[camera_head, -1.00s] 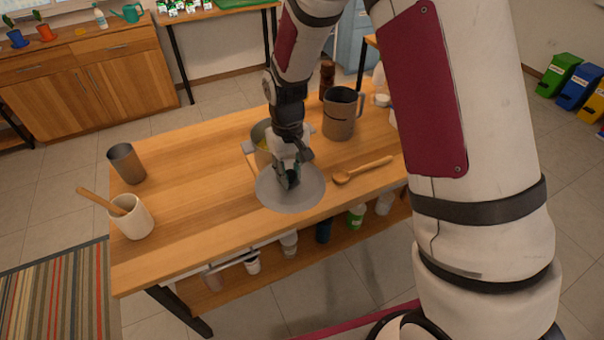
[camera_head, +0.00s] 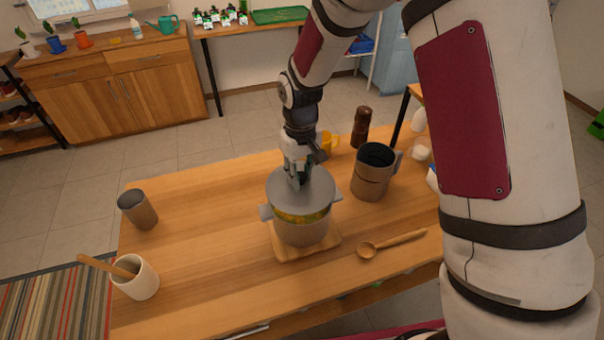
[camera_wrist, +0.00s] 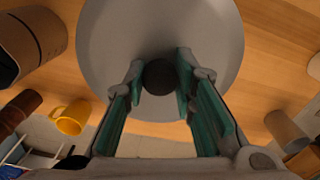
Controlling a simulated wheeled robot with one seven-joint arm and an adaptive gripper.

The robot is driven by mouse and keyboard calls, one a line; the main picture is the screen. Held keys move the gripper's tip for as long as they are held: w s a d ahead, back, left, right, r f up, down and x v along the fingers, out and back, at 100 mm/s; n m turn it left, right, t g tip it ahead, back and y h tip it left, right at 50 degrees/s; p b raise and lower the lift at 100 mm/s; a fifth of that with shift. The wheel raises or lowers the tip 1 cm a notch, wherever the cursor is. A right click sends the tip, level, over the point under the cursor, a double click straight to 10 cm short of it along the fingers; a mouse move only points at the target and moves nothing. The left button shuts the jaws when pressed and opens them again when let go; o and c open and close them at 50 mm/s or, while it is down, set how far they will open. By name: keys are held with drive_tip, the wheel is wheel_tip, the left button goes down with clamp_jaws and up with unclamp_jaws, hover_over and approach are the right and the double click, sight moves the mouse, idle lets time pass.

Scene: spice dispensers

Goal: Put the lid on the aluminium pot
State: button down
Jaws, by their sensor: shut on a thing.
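The aluminium pot (camera_head: 303,231) stands on a wooden board (camera_head: 283,253) on the table, with yellowish food showing inside at its front. The grey round lid (camera_head: 313,203) is over the pot, with a gap at the near side where the food shows. I cannot tell whether its far edge touches the rim. My gripper (camera_head: 297,181) is above the lid. In the wrist view, my gripper (camera_wrist: 160,78) is shut on the lid's dark round knob (camera_wrist: 160,77), and the lid (camera_wrist: 115,40) hides the pot below.
A metal pitcher (camera_head: 371,178) stands right of the pot, with a wooden spoon (camera_head: 391,244) in front. A yellow mug (camera_head: 331,142) and a dark pepper mill (camera_head: 361,128) are behind. A metal cup (camera_head: 139,211) and white crock (camera_head: 141,281) are at left. Table space between is clear.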

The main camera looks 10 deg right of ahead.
drive_tip(key=shift+w, duration=0.3)
drive_tip(key=shift+f, duration=0.2)
drive_tip(key=shift+d+f+b, duration=0.1)
drive_tip(key=shift+f+b, duration=0.5)
drive_tip(key=shift+f, duration=1.55)
drive_tip(key=shift+f, duration=0.45)
drive_tip(key=c, duration=1.2)
unclamp_jaws()
drive_tip(key=shift+c, duration=0.2)
drive_tip(key=o, duration=0.5)
